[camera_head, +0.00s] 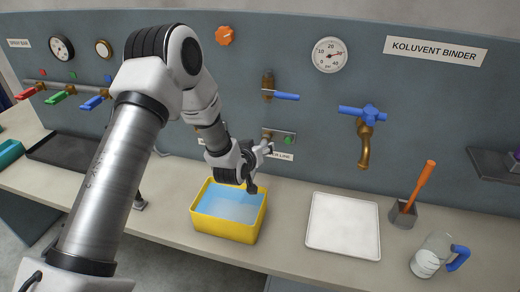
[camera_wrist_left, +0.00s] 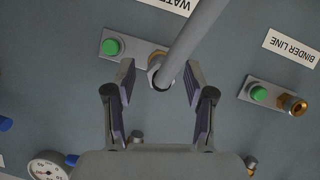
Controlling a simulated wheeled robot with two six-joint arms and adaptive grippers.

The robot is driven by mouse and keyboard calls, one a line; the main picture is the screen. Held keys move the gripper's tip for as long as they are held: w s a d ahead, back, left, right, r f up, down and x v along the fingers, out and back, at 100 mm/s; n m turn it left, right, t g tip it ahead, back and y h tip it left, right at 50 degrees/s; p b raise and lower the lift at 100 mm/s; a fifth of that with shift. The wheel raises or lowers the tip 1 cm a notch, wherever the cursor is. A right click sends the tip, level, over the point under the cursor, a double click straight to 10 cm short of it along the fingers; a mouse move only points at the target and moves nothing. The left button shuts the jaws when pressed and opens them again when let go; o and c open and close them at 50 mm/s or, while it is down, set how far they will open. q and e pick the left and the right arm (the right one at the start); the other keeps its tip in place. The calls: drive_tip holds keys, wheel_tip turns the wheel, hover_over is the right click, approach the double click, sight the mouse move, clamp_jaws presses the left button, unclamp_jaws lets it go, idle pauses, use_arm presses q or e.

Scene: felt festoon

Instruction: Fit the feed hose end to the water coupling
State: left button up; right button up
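In the left wrist view the grey feed hose (camera_wrist_left: 195,32) runs down from the top to a pale metal end fitting (camera_wrist_left: 154,75). That end meets the brass water coupling (camera_wrist_left: 156,58), beside a green button under the upside-down WATER label. I cannot tell whether it is fully seated. My left gripper (camera_wrist_left: 158,78) is open, one finger on each side of the hose end, with gaps visible. The hose cannot be made out there. My right gripper is not in view.
The binder line coupling (camera_wrist_left: 294,105) is beside the water one. On the bench stand a yellow tub (camera_head: 234,238) of blue liquid, a white tray (camera_head: 343,226), a grey holder with an orange-handled tool (camera_head: 418,185) and a glass mug (camera_head: 432,256). A blue-handled tap (camera_head: 364,135) juts from the wall.

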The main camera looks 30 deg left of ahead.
use_arm(q)
drive_tip(key=v, duration=1.2)
